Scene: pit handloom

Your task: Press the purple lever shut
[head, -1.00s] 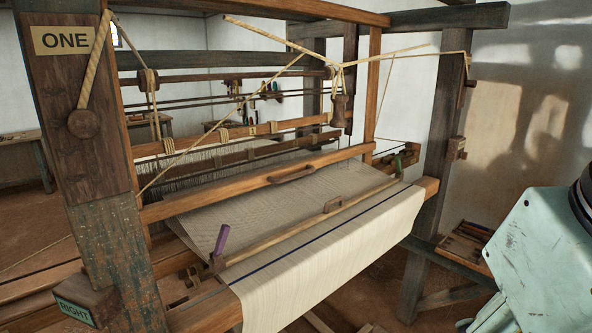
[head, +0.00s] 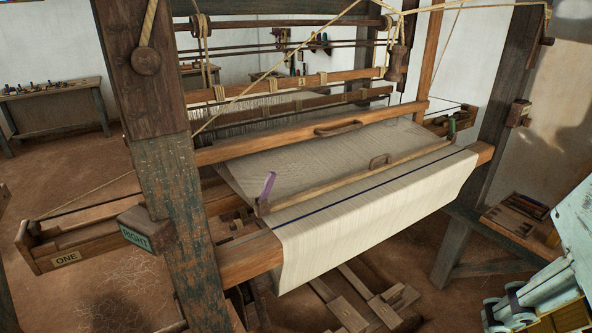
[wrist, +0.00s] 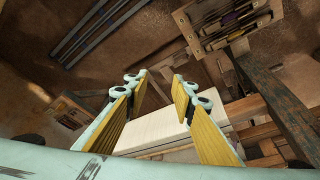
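The purple lever (head: 267,188) stands up, leaning a little right, at the left end of the wooden bar that crosses the cloth in the head view. I cannot make it out in the wrist view. My gripper (head: 506,300) is at the lower right of the head view, well away from the lever, on the other side of the cloth's front. In the wrist view my gripper (wrist: 160,84) is open, with nothing between its yellow-padded fingers. The pale woven cloth (wrist: 158,130) shows beyond and below them.
A green lever (head: 451,131) is at the bar's right end. A tool tray (head: 522,222) sits at the right. Pedals (head: 350,310) lie below the cloth.

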